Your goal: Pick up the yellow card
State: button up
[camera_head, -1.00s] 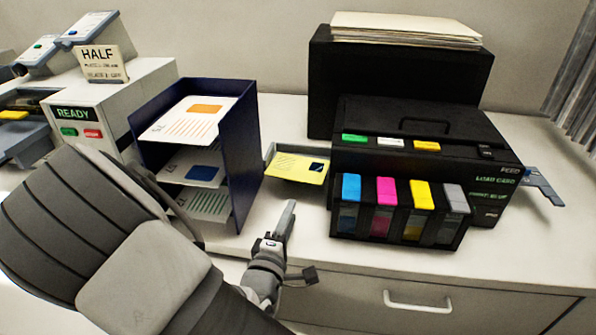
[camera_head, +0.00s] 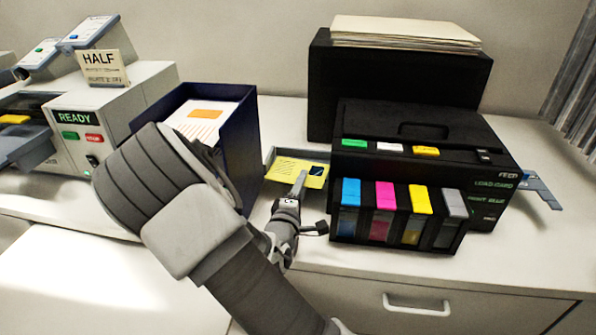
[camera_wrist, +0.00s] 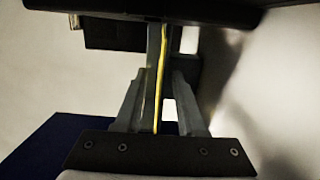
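The yellow card (camera_head: 296,168) with a dark blue square lies in a small grey tray (camera_head: 269,158) at the left side of the black printer. My gripper (camera_head: 299,180) reaches the card's front edge and covers part of it in the head view. In the wrist view the card shows edge-on as a thin yellow strip (camera_wrist: 158,85) between the two grey fingers of my gripper (camera_wrist: 160,78). The fingers stand apart, with a gap visible beside the strip. I cannot see a finger pressed on the card.
The black printer (camera_head: 420,150) with coloured cartridges stands close right of the tray. A dark blue paper rack (camera_head: 240,150) stands close left. A white machine marked READY (camera_head: 120,110) is further left. The counter front has a drawer handle (camera_head: 417,305).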

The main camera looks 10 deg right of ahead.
jog(key=shift+c, duration=0.3)
grip_shut()
